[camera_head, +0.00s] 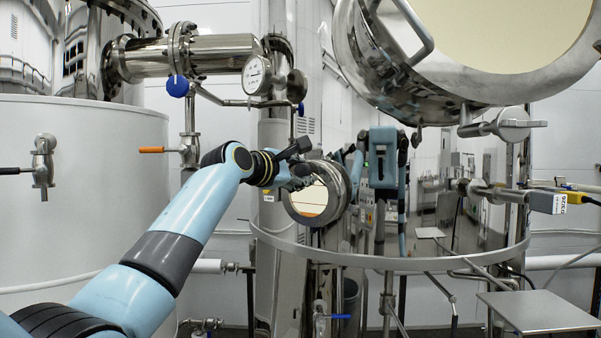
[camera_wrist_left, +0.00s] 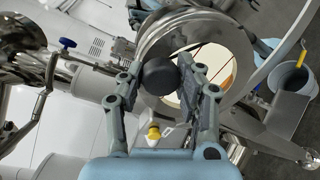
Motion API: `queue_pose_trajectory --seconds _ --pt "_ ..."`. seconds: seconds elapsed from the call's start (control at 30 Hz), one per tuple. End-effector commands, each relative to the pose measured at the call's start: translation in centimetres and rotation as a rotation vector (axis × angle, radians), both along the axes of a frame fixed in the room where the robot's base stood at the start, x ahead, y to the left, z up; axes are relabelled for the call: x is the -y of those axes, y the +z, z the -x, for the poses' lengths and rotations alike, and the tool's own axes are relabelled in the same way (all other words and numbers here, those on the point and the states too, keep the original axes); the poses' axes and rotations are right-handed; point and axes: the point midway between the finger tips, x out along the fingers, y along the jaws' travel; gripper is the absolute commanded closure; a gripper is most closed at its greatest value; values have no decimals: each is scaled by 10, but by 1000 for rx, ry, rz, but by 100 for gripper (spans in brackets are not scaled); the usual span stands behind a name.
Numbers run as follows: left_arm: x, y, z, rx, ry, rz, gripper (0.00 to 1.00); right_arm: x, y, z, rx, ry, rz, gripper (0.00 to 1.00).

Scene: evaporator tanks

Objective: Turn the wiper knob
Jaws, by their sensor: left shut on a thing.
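The wiper knob (camera_wrist_left: 160,76) is a dark round knob in front of a round sight glass with a polished metal ring (camera_wrist_left: 228,32). In the left wrist view my left gripper (camera_wrist_left: 161,72) has one finger on each side of the knob and is shut on it. In the head view my left gripper (camera_head: 303,176) reaches the left side of the same sight glass (camera_head: 318,198). There the knob cannot be made out behind the fingers. How far the knob is turned cannot be told. My right gripper is in neither view.
The sight glass sits on a polished tank that mirrors my body. A metal rail (camera_head: 390,263) curves around it. An open round hatch (camera_head: 505,30) hangs above right. A white tank (camera_head: 85,200) stands left, and a pressure gauge (camera_head: 256,74) is above my gripper.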

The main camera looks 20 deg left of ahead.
Motion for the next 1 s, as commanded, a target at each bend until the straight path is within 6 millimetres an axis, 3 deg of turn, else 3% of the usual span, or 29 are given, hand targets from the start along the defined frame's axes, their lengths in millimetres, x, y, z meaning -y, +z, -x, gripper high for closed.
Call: queue_pose_trajectory --seconds 0.63,0.67,0.7,0.83,1.0 --pt "0 -3 0 -18 0 49 98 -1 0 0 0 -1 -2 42" --pt "0 -4 0 -18 0 49 65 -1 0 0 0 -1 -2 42" --pt "0 -4 0 -18 0 49 59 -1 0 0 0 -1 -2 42" --pt "0 -3 0 -17 0 49 42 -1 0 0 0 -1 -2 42" --pt "0 -2 0 -15 0 49 42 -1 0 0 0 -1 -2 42"
